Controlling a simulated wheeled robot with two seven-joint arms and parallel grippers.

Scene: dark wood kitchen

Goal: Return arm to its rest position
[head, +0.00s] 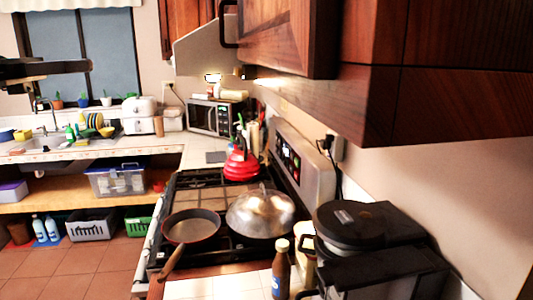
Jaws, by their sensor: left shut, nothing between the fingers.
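My left gripper (78,67) comes in from the left edge at upper left, dark and seen side-on. It is shut and empty, held in the air in front of the window (62,40). It touches nothing that I can see. Most of the left arm is outside the picture. My right gripper is not in view.
A stove (215,188) carries a pan (191,226), a domed metal lid (260,212) and a red kettle (241,165). A black appliance (355,222) and a brown bottle (281,270) stand in front. Wooden cabinets (455,95) hang at upper right. The tiled floor (75,272) at lower left is clear.

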